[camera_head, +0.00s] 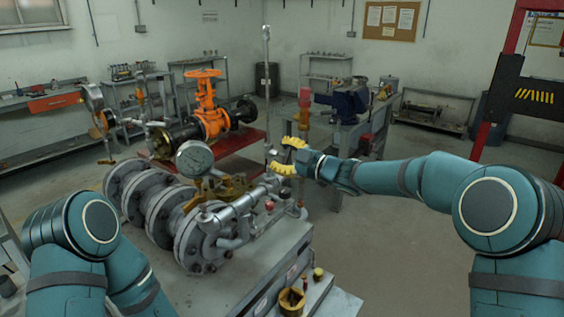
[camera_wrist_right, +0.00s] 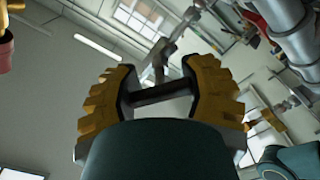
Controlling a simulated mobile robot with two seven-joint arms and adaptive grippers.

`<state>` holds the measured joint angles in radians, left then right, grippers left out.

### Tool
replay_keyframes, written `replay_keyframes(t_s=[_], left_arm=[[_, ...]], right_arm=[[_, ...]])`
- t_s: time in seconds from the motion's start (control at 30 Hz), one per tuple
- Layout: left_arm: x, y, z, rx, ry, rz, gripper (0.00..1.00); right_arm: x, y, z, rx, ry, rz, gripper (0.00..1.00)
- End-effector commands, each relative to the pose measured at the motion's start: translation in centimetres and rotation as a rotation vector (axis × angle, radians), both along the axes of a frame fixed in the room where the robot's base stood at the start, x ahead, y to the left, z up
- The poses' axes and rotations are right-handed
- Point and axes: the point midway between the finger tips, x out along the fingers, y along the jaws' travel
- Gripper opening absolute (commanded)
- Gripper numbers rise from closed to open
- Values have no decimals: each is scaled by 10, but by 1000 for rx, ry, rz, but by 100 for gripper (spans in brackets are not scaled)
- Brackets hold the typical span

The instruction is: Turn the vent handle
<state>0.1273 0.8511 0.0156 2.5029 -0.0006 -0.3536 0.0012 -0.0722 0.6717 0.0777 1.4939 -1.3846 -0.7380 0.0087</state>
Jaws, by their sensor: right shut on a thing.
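My right gripper (camera_head: 282,156) has yellow ribbed finger pads and reaches in from the right at the valve assembly's right end. In the right wrist view its pads (camera_wrist_right: 160,92) are closed around a dark bar (camera_wrist_right: 158,93), which appears to be the vent handle. Grey metal fittings (camera_wrist_right: 158,62) show just beyond the bar. In the head view the handle is mostly hidden by the fingers. The grey flanged pipe assembly (camera_head: 196,243) with a round gauge (camera_head: 194,159) stands left of the gripper. My left gripper is out of view; only its arm shows at lower left.
An orange valve (camera_head: 208,112) stands on a red-topped bench behind. A blue machine (camera_head: 350,103) is behind my right forearm. A small brass cup (camera_head: 291,302) sits on the front stand. Open floor (camera_head: 385,240) lies to the right.

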Motion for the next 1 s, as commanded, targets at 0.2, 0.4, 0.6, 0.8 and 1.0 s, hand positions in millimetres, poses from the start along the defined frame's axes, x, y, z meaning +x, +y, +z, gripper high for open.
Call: replay_keyframes(t_s=[0.2, 0.4, 0.6, 0.8, 1.0], left_arm=[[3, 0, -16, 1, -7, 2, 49], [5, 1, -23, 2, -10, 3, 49], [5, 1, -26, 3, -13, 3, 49], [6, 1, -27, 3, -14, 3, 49], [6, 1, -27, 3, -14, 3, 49]], right_arm=[[1, -2, -2, -114, -158, -5, 12], [1, -2, -1, -202, -278, -4, 12], [0, -2, 0, -261, -359, -4, 12], [0, -2, 0, -293, -403, -3, 12], [1, -2, 1, -303, -418, -3, 12]])
